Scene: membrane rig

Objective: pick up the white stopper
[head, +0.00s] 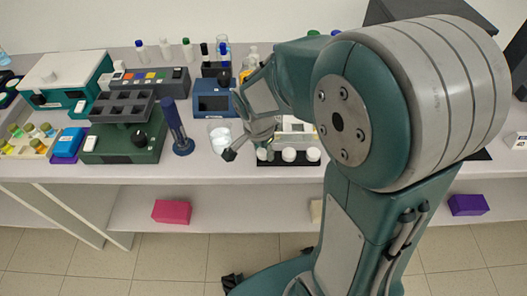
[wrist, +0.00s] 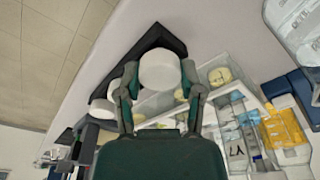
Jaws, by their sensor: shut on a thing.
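My gripper (head: 250,151) is at the front of the bench, at the left end of a low black base. In the wrist view its two fingertips (wrist: 160,78) are closed on the sides of a round white stopper (wrist: 160,70), its flat top facing the camera. The stopper is over the corner of the black base (wrist: 165,38); whether it touches the base cannot be told. Other white stoppers (head: 289,155) stand in a row to the right; in the wrist view they appear at lower left (wrist: 103,108). My arm hides part of the rig.
A blue device (head: 213,102) and several bottles are behind. The bench's front edge (head: 215,174) is close.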

